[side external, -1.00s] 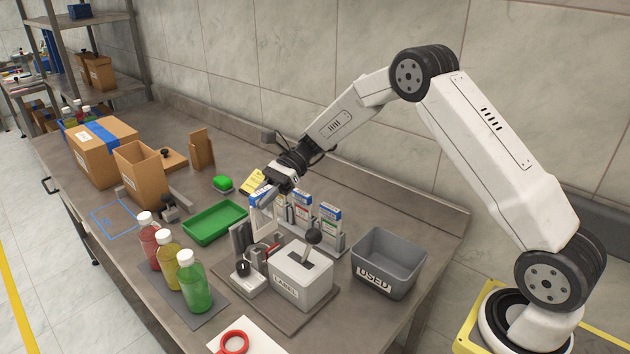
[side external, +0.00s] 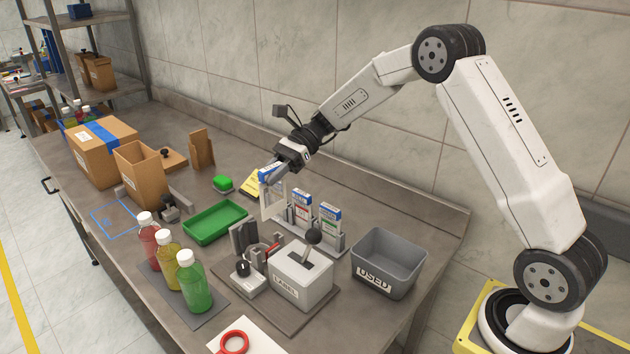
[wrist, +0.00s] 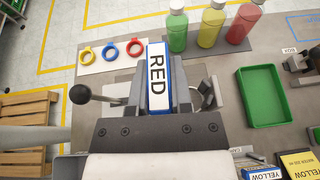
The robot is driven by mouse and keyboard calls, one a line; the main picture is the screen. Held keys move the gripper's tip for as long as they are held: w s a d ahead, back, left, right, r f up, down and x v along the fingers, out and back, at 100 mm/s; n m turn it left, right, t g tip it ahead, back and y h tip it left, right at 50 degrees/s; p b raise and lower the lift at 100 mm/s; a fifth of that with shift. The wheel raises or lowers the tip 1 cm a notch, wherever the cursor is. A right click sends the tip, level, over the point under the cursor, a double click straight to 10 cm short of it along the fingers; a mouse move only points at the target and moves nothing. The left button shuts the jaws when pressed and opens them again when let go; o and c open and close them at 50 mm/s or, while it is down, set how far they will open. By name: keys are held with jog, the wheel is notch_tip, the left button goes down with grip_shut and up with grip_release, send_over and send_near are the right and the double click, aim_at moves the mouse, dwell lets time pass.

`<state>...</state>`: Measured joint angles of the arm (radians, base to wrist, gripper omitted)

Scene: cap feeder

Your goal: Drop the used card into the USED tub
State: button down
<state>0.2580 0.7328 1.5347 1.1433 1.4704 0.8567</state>
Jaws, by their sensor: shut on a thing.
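My gripper (side external: 274,174) is shut on a flat card with a blue-and-white top (side external: 267,172). In the wrist view the held card (wrist: 158,80) reads RED and sits between the two fingers. In the side view its pale body hangs below the fingers, in front of the left end of the card rack (side external: 335,252); whether it still touches the rack I cannot tell. The grey USED tub (side external: 386,288) stands on the bench to the right of the rack, apart from my gripper. The tub's visible inside looks empty.
Other blue-topped cards (side external: 330,215) stand in the rack. A grey label unit with a black-knobbed lever (side external: 302,280) stands between my gripper and the front edge.

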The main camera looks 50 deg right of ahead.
jog(key=s+d+m+t+h, duration=0.2)
jog(key=s+d+m+t, duration=0.2)
jog(key=s+d, duration=0.55)
jog(key=s+d+m+t+h, duration=0.2)
jog(key=s+d+m+t, duration=0.4)
jog(key=s, duration=0.6)
notch_tip(320, 180, down, 9)
jog(key=n+g, duration=0.1)
jog(key=shift+d+n, duration=0.25)
jog(key=shift+n, duration=0.05)
jog(key=shift+s+f, duration=0.1)
jog(key=shift+f, duration=0.1)
jog(key=shift+f, duration=2.85)
jog(key=shift+c, duration=2.2)
grip_release()
